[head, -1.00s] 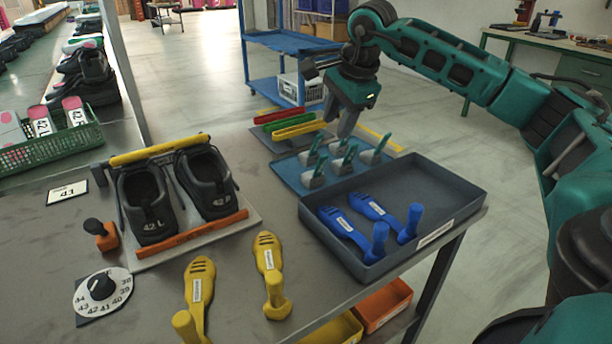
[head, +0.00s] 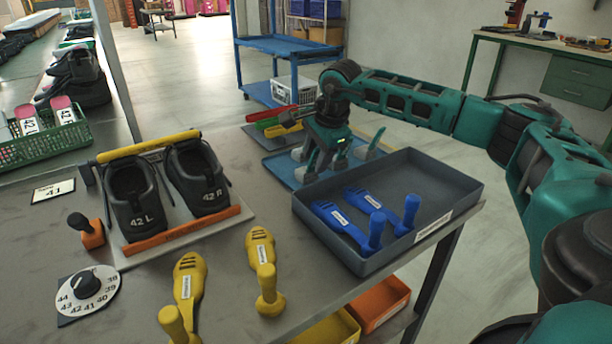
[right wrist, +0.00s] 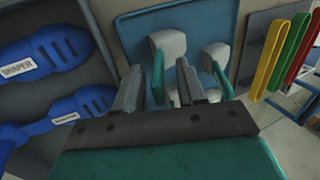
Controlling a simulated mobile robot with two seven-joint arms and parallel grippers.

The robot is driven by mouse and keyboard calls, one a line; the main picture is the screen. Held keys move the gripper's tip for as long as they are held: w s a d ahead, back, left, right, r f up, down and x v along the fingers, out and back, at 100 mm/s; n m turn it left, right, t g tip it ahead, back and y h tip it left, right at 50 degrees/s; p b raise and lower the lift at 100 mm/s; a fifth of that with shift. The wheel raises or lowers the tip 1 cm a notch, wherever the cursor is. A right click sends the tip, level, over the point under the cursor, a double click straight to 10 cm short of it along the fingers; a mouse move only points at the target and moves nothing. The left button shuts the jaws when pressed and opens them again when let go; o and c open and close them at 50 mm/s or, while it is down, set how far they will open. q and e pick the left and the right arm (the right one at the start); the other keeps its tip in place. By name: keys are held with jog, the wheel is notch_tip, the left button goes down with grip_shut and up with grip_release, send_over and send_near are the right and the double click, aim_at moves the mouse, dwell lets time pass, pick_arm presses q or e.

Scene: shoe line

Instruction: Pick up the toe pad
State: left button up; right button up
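Several toe pads, pale grey blocks with upright green tabs, stand on a blue mat (head: 283,170). One toe pad (head: 362,154) shows to the right of my right gripper (head: 322,165), which is low over the mat and hides part of the others. In the right wrist view, the two fingers of my right gripper (right wrist: 160,92) are apart. The green tab of one toe pad (right wrist: 168,44) stands between them, with no clear contact seen. Another toe pad (right wrist: 218,53) is to the right. My left gripper is not in view.
A grey tray (head: 455,205) with two blue shapers (head: 345,222) is just in front of the mat. Red, green and yellow strips (head: 275,122) lie behind it. Two black shoes (head: 135,195) stand in a fixture at left, with yellow tools (head: 262,255) in front.

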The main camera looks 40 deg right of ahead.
grip_shut()
dwell(0.3)
dwell(0.3)
